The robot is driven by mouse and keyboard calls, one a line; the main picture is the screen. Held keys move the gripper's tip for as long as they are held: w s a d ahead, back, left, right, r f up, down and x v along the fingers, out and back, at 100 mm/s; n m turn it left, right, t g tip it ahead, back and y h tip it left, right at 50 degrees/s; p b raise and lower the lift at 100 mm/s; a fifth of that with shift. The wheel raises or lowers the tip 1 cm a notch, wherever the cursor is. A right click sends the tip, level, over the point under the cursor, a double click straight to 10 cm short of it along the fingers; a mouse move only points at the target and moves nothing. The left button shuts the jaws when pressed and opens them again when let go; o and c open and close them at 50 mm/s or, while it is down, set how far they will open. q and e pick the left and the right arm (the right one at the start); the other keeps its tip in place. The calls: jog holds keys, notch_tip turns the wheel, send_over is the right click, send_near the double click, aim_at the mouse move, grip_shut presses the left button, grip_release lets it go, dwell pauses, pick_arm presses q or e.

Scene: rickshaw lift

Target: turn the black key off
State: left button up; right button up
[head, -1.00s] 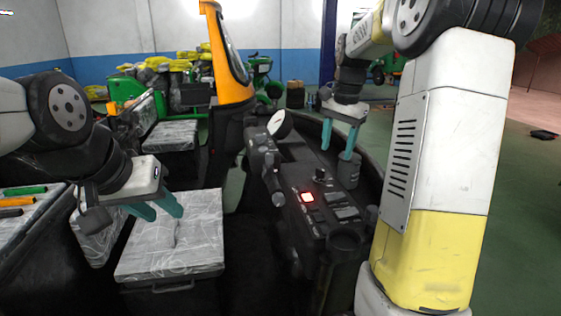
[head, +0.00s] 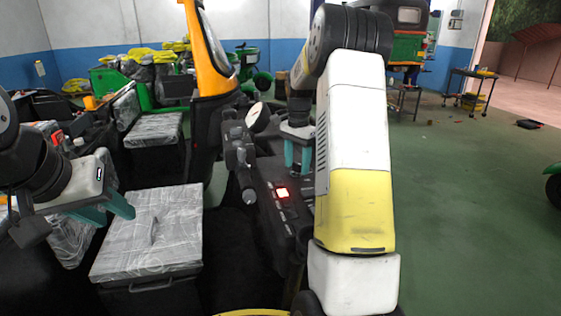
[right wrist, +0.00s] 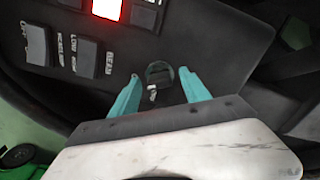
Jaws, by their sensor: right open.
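The black key (right wrist: 158,72) shows in the right wrist view as a small dark piece in a round switch on the dark dashboard, with a small pale piece just below it. My right gripper (right wrist: 160,76) is open, with one teal finger on each side of the key; I cannot tell whether they touch it. In the head view my right gripper (head: 298,157) is over the dashboard (head: 264,205), and my arm hides the key there. My left gripper (head: 117,215) is open and empty, near the wrapped seat at the left.
A lit red switch (head: 282,193) and several rocker switches (right wrist: 87,58) sit on the dashboard. A plastic-wrapped seat (head: 165,225) is at the left. Open green floor lies at the right.

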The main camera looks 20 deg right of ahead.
jog(key=shift+f, duration=0.1)
grip_shut()
jog(key=shift+n, duration=0.3)
jog(key=n, duration=1.1)
dwell(0.4)
jog(key=shift+n, duration=0.3)
grip_release()
